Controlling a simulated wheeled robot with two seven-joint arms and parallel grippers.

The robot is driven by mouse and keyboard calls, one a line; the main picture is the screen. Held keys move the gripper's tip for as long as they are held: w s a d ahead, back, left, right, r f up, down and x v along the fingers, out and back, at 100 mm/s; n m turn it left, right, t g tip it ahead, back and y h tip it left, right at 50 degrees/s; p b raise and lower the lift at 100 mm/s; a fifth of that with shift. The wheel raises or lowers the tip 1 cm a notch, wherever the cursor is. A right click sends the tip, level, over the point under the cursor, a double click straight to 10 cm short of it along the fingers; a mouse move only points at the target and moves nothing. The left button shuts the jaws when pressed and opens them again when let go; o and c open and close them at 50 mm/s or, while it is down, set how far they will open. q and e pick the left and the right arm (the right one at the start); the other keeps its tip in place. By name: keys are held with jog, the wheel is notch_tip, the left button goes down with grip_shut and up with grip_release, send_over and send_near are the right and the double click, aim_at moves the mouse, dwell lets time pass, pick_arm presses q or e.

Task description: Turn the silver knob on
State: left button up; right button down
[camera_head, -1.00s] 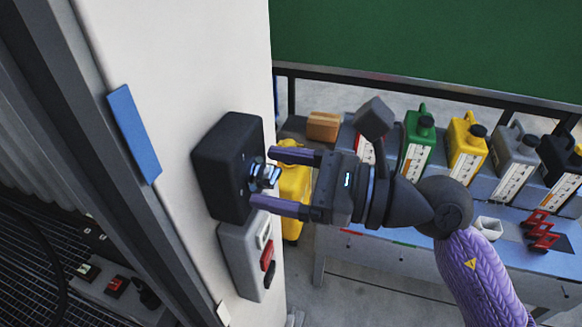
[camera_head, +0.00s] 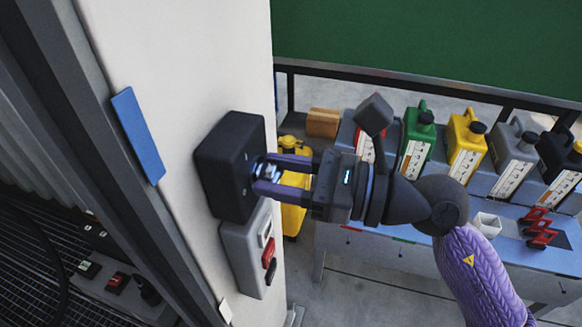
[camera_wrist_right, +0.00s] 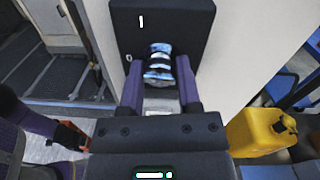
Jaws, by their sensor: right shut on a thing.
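The silver knob (camera_wrist_right: 159,64) sticks out from a black box (camera_head: 228,165) on the cream wall panel. In the wrist view, a white "0" mark shows at the left of the knob and a white "I" mark above it. My right gripper (camera_head: 268,173) is shut on the knob, with one purple finger on each side; it also shows in the wrist view (camera_wrist_right: 159,78). In the head view the fingers cover much of the knob. My left gripper is not clearly visible in the head view.
A blue plate (camera_head: 137,135) is on the panel's left. Behind my right arm, a bench (camera_head: 400,250) holds green (camera_head: 416,140), yellow (camera_head: 465,146) and other canisters.

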jog(key=m+p, duration=0.4)
jog(key=m, duration=0.1)
jog(key=shift+r, duration=0.15)
jog(key=m+p, duration=0.3)
jog(key=m, duration=0.1)
jog(key=shift+m+p, duration=0.9)
jog(key=shift+m, duration=0.1)
jog(key=shift+f+m, duration=0.2)
jog(key=shift+m, duration=0.1)
jog(key=shift+c, duration=2.4)
grip_release()
jog(key=shift+d, duration=0.1)
jog(key=shift+o, duration=0.9)
jog(key=shift+s, duration=0.1)
jog(key=shift+d, duration=0.1)
